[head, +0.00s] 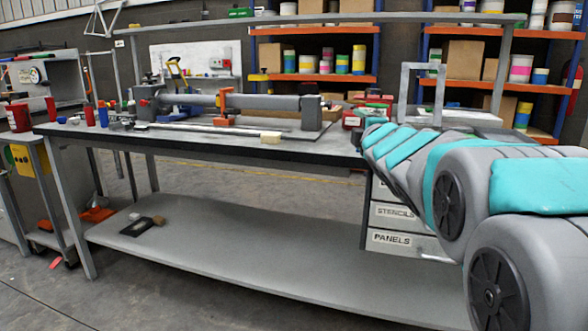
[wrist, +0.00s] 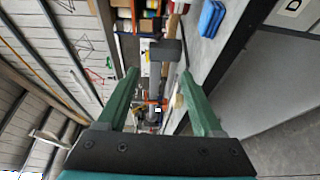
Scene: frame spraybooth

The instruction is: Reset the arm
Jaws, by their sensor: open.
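My gripper (wrist: 158,95) shows in the wrist view with its two green fingers spread apart and nothing between them. Beyond the fingers, the bench with its clamped grey tube appears turned on its side. In the head view my grey and teal arm reaches in from the right, over the right end of the workbench (head: 250,142). The gripper itself is hidden behind the arm there.
A long grey tube (head: 262,102) in a fixture lies along the bench top. Red and blue bottles (head: 103,114) stand at its left end. Drawers (head: 396,216) sit under the right end. Shelves (head: 315,78) with paint tins stand behind. A blue block (wrist: 212,18) shows in the wrist view.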

